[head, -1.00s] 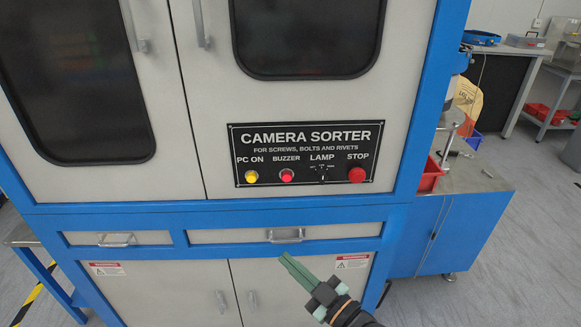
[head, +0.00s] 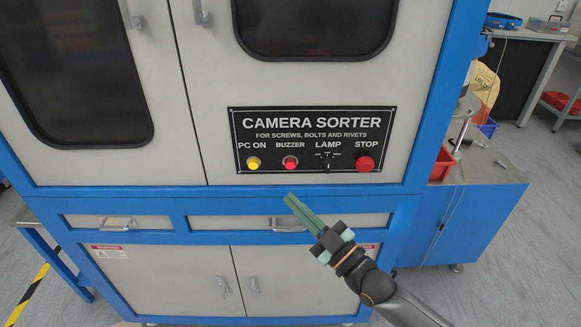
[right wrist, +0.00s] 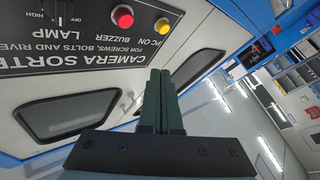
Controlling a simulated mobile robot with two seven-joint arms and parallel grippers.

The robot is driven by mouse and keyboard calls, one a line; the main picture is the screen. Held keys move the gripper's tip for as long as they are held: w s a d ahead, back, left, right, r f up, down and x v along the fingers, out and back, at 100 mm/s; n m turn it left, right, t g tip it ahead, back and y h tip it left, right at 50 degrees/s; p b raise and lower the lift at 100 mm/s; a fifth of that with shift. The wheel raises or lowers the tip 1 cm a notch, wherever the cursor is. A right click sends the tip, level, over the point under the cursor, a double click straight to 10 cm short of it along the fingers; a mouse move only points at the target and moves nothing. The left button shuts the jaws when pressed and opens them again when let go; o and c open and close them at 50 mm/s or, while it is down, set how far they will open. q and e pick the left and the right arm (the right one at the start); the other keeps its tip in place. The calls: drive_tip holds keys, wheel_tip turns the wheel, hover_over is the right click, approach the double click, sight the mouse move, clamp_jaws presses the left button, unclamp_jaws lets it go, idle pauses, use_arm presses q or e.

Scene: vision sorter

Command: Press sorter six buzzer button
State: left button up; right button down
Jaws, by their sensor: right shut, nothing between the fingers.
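The camera sorter's black panel (head: 312,140) carries a small red buzzer button (head: 290,162) under the word BUZZER, between the yellow PC ON button (head: 254,163) and the lamp switch (head: 327,163). In the right wrist view the panel appears upside down, with the buzzer button (right wrist: 122,16) up and left of the shut fingers (right wrist: 160,78). My left gripper is not in view.
Drawer handles (head: 117,223) and the blue frame (head: 200,207) lie below the panel. Cabinet door handles (head: 201,14) stand out above. A blue side cabinet (head: 475,222) with a red bin (head: 441,163) stands to the right.

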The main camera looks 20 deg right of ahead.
sight(290, 164)
drive_tip(key=w+d+b, duration=0.2)
drive_tip(key=w+b, duration=0.2)
drive_tip(key=w, duration=0.3)
drive_tip(key=shift+w, duration=0.2)
drive_tip(key=shift+w+d, duration=0.1)
idle(1.8)
drive_tip(key=shift+w, duration=0.3)
drive_tip(key=shift+w+d+b, duration=0.2)
drive_tip(key=shift+w+b, duration=0.25)
drive_tip(key=shift+b, duration=0.05)
idle(0.5)
drive_tip(key=shift+s, duration=0.1)
drive_tip(key=shift+s+a+p, duration=0.25)
drive_tip(key=shift+s+p, duration=0.45)
drive_tip(key=shift+s, duration=0.05)
